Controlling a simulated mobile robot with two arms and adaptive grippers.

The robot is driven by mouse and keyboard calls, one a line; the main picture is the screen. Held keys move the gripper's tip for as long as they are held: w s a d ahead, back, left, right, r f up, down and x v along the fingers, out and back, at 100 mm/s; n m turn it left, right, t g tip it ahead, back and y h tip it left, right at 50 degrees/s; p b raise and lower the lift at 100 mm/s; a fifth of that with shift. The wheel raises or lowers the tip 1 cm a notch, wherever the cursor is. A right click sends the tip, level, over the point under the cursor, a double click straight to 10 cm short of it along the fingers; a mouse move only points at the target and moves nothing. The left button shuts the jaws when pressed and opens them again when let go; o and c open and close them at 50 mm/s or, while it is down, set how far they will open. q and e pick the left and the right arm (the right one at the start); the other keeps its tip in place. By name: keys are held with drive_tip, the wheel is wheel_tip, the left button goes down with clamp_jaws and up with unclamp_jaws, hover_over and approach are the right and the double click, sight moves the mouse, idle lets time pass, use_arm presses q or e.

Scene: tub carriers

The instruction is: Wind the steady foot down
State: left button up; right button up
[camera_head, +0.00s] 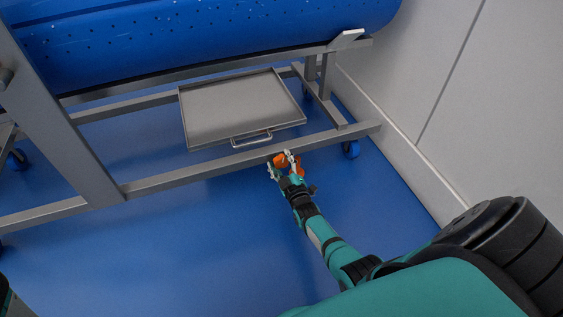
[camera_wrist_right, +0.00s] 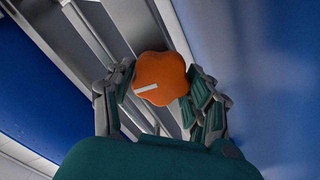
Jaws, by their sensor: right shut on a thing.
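The steady foot's orange lobed knob (camera_wrist_right: 163,72) shows in the right wrist view with a pale bar mark on its top. It also shows in the head view (camera_head: 281,160), beside the carrier's lower front rail. My right gripper (camera_wrist_right: 160,90) has its fingers on both sides of the knob and is shut on it; in the head view the right gripper (camera_head: 283,163) reaches up to the rail from below. The foot's spindle and pad under the knob are hidden. Of my left arm only a dark piece shows at the lower left edge; its gripper is out of view.
A blue perforated tub (camera_head: 200,40) lies on the grey frame. A grey tray (camera_head: 240,105) with a handle sits low behind the front rail (camera_head: 200,176). A blue caster (camera_head: 351,149) stands near the right end. The grey wall (camera_head: 440,90) is at the right; open blue floor lies in front.

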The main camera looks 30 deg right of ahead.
sight(282, 157)
drive_tip(key=o, duration=1.2)
drive_tip(key=shift+r, duration=0.1)
wheel_tip(282, 157, up, 8)
drive_tip(key=shift+d+r, duration=0.1)
drive_tip(key=shift+r, duration=0.8)
